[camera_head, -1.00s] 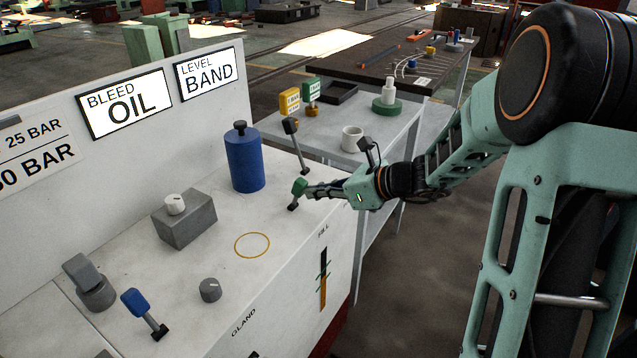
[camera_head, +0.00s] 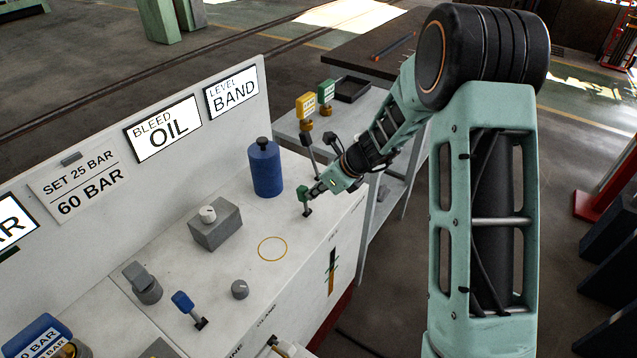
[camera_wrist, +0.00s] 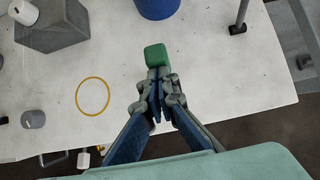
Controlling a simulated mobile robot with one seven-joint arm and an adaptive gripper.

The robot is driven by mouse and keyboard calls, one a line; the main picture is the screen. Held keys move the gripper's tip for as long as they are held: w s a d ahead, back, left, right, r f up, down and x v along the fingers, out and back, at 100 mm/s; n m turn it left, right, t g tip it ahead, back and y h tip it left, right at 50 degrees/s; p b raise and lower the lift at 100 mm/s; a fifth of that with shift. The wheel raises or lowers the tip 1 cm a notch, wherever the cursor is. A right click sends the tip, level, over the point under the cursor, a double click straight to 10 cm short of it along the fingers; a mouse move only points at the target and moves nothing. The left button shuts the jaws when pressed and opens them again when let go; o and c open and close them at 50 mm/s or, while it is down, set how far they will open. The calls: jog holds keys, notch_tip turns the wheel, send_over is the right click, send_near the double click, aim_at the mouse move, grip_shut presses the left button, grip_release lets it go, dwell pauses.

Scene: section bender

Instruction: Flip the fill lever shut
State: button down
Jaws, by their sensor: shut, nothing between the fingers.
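The fill lever has a green handle (camera_head: 303,193) on a short dark stem and base. It stands near the right end of the white bench top, behind the FILL marking, and its handle leans slightly left of its base. My gripper (camera_head: 316,190) is shut and empty just right of the handle, with its tips close to it. In the wrist view the green handle (camera_wrist: 156,54) lies just beyond the shut fingertips (camera_wrist: 156,83). Whether they touch it I cannot tell. The stem is mostly hidden there.
A blue cylinder (camera_head: 265,168) stands behind the lever, with a dark-stemmed lever to its right. A grey box with a white knob (camera_head: 215,224), a small grey knob (camera_head: 240,289) and a blue lever (camera_head: 183,301) are to the left. A yellow ring (camera_head: 272,248) marks clear bench top.

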aim_at(301, 188)
jog(key=shift+w+a+r+p, duration=0.3)
jog(key=shift+w+a+p, duration=0.25)
jog(key=shift+a+p, duration=0.3)
jog(key=shift+w+a+p, duration=0.3)
jog(key=shift+w+a, duration=0.05)
jog(key=shift+a, duration=0.3)
